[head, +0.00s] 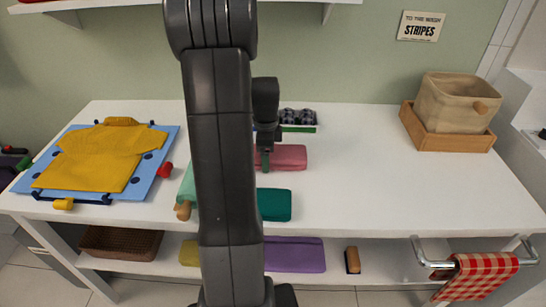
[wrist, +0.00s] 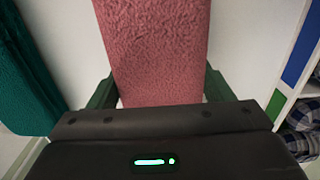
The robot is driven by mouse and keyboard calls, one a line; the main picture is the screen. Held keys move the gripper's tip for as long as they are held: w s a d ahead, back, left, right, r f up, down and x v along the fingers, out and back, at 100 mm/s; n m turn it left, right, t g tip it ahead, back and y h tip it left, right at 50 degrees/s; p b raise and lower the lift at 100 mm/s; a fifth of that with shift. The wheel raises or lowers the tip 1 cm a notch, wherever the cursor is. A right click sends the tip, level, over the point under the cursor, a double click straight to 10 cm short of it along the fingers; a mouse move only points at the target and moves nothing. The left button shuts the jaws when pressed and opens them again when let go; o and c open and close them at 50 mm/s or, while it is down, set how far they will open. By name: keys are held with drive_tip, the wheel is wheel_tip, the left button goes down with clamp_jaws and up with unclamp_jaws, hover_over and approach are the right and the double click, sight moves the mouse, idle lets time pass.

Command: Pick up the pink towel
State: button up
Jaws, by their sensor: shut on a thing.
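The pink towel (head: 290,157) is a folded terry cloth on the white table top, right of my arm in the head view. My gripper (head: 265,160) reaches down to its left part. In the wrist view the pink towel (wrist: 155,45) fills the space between the two dark green fingers of my gripper (wrist: 158,92). The fingers are shut on it from both sides. I cannot tell whether the towel is lifted off the table. My arm hides the towel's left end in the head view.
A teal towel (head: 274,204) lies nearer the front edge. A tray with dark rolled items (head: 298,117) is behind. A yellow shirt (head: 100,155) on a blue board (head: 160,160) is at left. A beige basket (head: 455,100) in a wooden tray (head: 450,138) stands at right. The table's right-middle is clear.

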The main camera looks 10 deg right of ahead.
drive_tip(key=shift+r+p, duration=2.4)
drive_tip(key=shift+r, duration=0.95)
